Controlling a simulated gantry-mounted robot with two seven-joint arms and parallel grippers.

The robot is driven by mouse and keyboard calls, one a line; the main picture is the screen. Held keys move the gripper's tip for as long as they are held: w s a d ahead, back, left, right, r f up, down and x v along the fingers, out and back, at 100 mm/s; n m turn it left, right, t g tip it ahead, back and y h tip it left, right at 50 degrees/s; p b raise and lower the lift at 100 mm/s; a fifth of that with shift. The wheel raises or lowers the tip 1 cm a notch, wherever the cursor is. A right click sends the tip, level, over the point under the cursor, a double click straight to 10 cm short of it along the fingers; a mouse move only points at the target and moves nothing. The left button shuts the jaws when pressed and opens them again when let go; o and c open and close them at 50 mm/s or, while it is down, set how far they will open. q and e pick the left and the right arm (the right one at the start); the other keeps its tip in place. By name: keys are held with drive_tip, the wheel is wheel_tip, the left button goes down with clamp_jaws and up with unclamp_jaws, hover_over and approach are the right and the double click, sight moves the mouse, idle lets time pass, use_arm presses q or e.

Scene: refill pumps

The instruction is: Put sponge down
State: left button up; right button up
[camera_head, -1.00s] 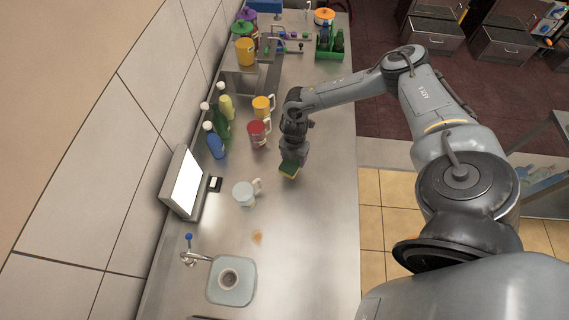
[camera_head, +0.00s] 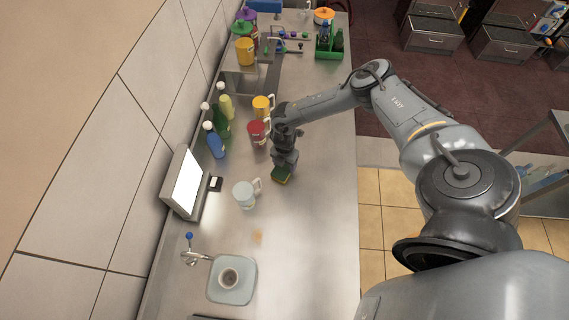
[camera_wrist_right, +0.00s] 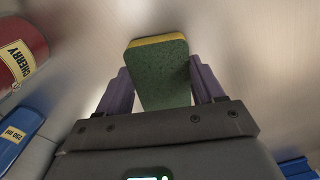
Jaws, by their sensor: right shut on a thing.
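The sponge (camera_head: 281,175) has a green scouring side and a yellow side. My right gripper (camera_head: 286,163) is shut on it, above or at the steel counter; I cannot tell if the sponge touches the surface. In the right wrist view the sponge (camera_wrist_right: 160,75) sticks out between the purple fingers of my right gripper (camera_wrist_right: 160,85), green face toward the camera and yellow edge at its far end. My left gripper is not in view.
A white mug (camera_head: 244,195) stands left of and nearer than the sponge. A red cherry pitcher (camera_head: 257,133) and a yellow one (camera_head: 262,107) stand close to my right wrist. A brown stain (camera_head: 257,237) marks the counter (camera_head: 310,250). The counter's right side is clear.

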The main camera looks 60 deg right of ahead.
sight(285, 166)
drive_tip(key=shift+f, duration=0.2)
drive_tip(key=o, duration=1)
drive_tip(key=shift+r, duration=0.1)
drive_tip(key=shift+r, duration=0.1)
drive_tip(key=shift+r, duration=0.6)
wheel_tip(285, 166, up, 11)
drive_tip(key=shift+f, duration=0.1)
